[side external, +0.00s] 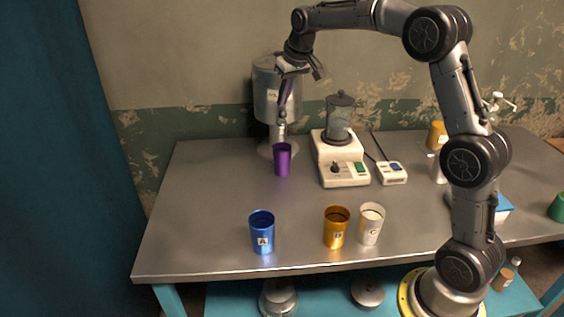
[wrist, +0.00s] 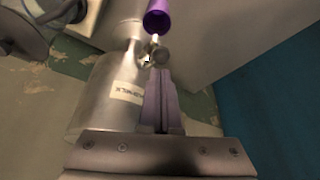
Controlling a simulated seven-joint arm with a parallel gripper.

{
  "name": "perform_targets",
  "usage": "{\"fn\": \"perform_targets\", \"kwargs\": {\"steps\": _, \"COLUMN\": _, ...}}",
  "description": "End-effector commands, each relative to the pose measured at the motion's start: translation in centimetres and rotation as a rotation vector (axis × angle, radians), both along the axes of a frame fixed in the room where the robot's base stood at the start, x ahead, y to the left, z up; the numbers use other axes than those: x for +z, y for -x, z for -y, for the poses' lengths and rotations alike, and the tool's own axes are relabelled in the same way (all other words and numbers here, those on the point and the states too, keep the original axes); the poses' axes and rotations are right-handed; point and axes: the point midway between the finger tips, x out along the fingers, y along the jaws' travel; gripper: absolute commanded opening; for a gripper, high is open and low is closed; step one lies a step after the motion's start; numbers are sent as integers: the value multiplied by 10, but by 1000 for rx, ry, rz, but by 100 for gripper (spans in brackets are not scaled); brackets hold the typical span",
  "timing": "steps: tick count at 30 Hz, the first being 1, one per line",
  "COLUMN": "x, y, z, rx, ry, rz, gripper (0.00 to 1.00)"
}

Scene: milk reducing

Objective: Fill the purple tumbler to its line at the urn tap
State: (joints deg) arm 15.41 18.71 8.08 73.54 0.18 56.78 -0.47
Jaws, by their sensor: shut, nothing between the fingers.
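The purple tumbler (side external: 283,160) stands upright on the table below the tap of the metal urn (side external: 264,100). In the wrist view the tumbler (wrist: 157,22) shows at the top edge; its fill line and contents cannot be made out. The urn (wrist: 95,105) is on the left there, with a label on its side. Its tap (wrist: 153,52) lies between the tumbler and my fingertips. My gripper (side external: 281,119) points down in front of the urn, its fingers shut and empty, tips at the tap above the tumbler. Whether they touch the tap I cannot tell.
A white blender-like machine (side external: 343,172) with a glass jar stands right of the tumbler, beside a small control box (side external: 391,173). A blue cup A (side external: 262,236), an orange cup B (side external: 335,232) and a white cup C (side external: 370,228) stand near the front edge. The table's left side is clear.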

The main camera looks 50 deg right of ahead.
Motion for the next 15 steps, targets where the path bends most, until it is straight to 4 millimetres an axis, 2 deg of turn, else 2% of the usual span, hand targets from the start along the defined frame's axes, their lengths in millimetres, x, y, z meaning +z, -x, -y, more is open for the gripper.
{"fn": "perform_targets", "kwargs": {"steps": 15, "x": -15, "y": 0, "z": 0, "rx": 0, "ry": 0, "rz": -1, "gripper": 0}}
